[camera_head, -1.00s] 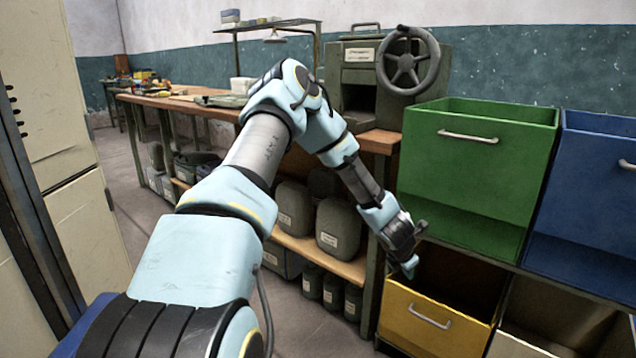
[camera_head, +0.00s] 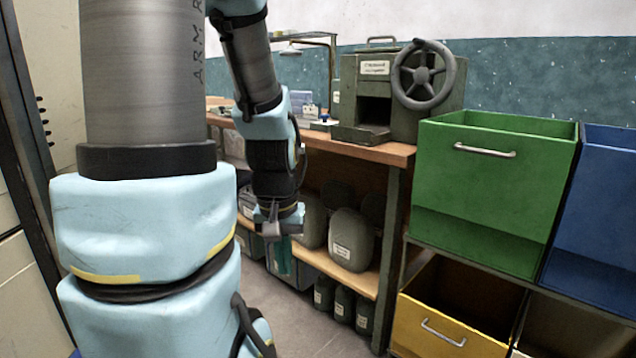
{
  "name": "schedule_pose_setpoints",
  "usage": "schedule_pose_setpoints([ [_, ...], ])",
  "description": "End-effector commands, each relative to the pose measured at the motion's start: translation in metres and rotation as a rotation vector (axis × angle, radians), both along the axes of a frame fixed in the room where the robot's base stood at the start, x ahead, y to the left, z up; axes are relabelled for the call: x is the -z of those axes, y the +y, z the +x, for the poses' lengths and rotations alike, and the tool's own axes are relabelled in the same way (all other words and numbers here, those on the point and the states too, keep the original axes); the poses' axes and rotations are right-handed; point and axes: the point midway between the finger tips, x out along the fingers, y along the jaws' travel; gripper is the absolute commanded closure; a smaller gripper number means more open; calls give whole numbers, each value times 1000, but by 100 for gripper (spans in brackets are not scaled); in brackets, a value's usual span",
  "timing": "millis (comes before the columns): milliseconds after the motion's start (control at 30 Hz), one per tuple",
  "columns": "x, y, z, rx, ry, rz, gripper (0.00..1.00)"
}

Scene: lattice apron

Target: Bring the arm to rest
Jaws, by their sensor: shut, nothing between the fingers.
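My arm rises close in front of the camera on the left side of the head view and bends down at the upper middle. My gripper (camera_head: 283,258) hangs at its end, pointing down, in front of the lower shelf of the workbench. Its fingers are shut with nothing between them. It is apart from the yellow bin and the green bin to the right. The upper bend of the arm is cut off by the top of the picture.
A wooden workbench (camera_head: 345,146) carries a dark green machine with a handwheel (camera_head: 424,75). Canisters (camera_head: 349,240) stand on its lower shelf. Green (camera_head: 490,185), blue (camera_head: 603,215) and yellow (camera_head: 428,322) bins stand at right. A beige cabinet (camera_head: 30,120) is close at left. Some floor is clear below the gripper.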

Motion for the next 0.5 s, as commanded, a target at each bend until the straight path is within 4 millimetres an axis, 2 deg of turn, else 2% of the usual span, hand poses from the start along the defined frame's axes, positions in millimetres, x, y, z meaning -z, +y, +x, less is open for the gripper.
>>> schedule_pose_setpoints([
  [33, -9, 8, -9, 32, 5, 16, 100],
  [100, -27, 6, -6, 27, 7, 13, 100],
  [367, -81, 5, -6, 24, 6, 11, 100],
  [500, -122, 5, -5, 23, 5, 11, 100],
])
